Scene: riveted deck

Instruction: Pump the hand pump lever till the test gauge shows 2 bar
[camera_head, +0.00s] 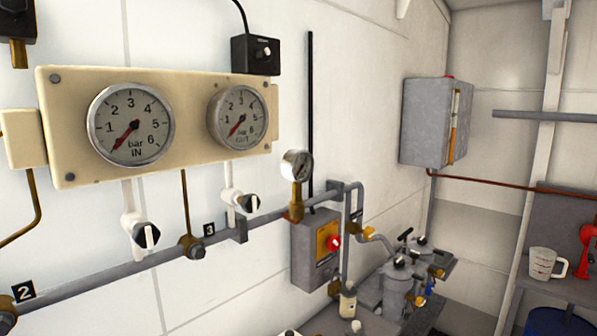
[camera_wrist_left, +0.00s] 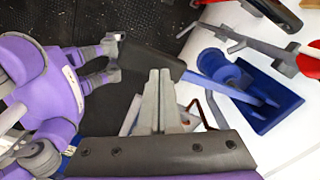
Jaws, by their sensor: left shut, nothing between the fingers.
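In the left wrist view my left gripper (camera_wrist_left: 160,78) is shut and empty. Its fingertips lie across the black grip (camera_wrist_left: 148,61) of a blue lever (camera_wrist_left: 208,89) in this view; I cannot tell if they touch. The lever runs to a blue hand pump with a blue trough (camera_wrist_left: 287,99). In the head view a small round gauge (camera_head: 297,165) stands on the pipe, too small to read. The IN gauge (camera_head: 131,125) and OUT gauge (camera_head: 238,117) have needles near zero. No gauge is labelled as the test gauge.
Grey rods and a red disc (camera_wrist_left: 309,60) lie beyond the trough. A grey box with a red knob (camera_head: 334,243) hangs below the pipe. A measuring jug (camera_head: 545,262) stands at right, near a blue round container (camera_head: 557,322). Dark deck shows at the wrist view's upper left.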

